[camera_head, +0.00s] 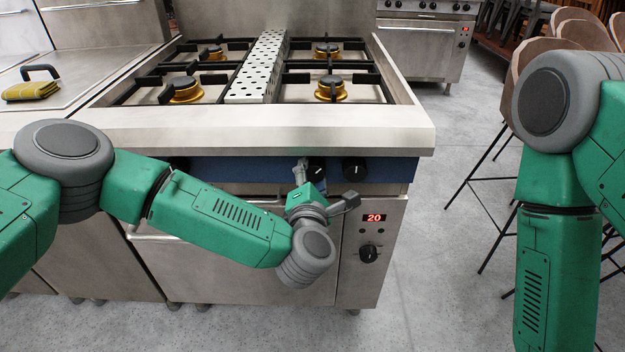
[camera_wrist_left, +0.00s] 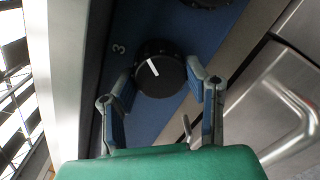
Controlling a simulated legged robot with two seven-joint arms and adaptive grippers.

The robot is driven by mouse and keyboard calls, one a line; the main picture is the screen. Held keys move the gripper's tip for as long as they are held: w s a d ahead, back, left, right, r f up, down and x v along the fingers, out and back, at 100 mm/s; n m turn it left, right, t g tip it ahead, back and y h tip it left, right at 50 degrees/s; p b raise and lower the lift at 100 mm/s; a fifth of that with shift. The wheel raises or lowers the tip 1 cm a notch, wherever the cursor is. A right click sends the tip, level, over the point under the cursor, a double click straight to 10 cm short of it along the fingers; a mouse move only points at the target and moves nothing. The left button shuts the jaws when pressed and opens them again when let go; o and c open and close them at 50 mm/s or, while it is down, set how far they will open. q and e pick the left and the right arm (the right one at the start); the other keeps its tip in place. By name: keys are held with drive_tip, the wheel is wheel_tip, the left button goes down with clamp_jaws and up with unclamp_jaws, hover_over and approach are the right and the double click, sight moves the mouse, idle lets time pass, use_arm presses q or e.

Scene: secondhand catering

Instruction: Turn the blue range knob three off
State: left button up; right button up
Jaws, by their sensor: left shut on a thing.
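The blue front panel (camera_head: 235,170) of the range carries black knobs with white pointer lines. Beside a white 3 on the panel, knob three (camera_wrist_left: 170,82) fills the middle of the left wrist view; its pointer slants up and left there. In the head view I take it to be the black knob (camera_head: 317,169) at the fingers. My left gripper (camera_head: 301,170) is at the panel. In the left wrist view its fingers (camera_wrist_left: 161,74) are on either side of knob three, shut on it. My right gripper is out of view.
Another knob (camera_head: 355,168) sits close to the right, and its edge (camera_wrist_left: 206,3) shows in the wrist view. The steel worktop edge (camera_head: 270,139) overhangs the panel. The oven handle (camera_wrist_left: 293,140) is nearby. Bar stools (camera_head: 585,34) stand right; floor between is clear.

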use_arm(q)
drive_tip(key=n+b, duration=0.2)
drive_tip(key=n, duration=0.1)
drive_tip(key=shift+a+f+n, duration=0.1)
drive_tip(key=shift+f+n, duration=0.2)
drive_tip(key=shift+f, duration=0.05)
drive_tip(key=shift+n+b, duration=1.7)
drive_tip(key=shift+n, duration=0.5)
drive_tip(key=o, duration=1.1)
drive_tip(key=shift+w+f, duration=0.1)
drive_tip(key=shift+o, duration=0.2)
drive_tip(key=shift+d, duration=0.2)
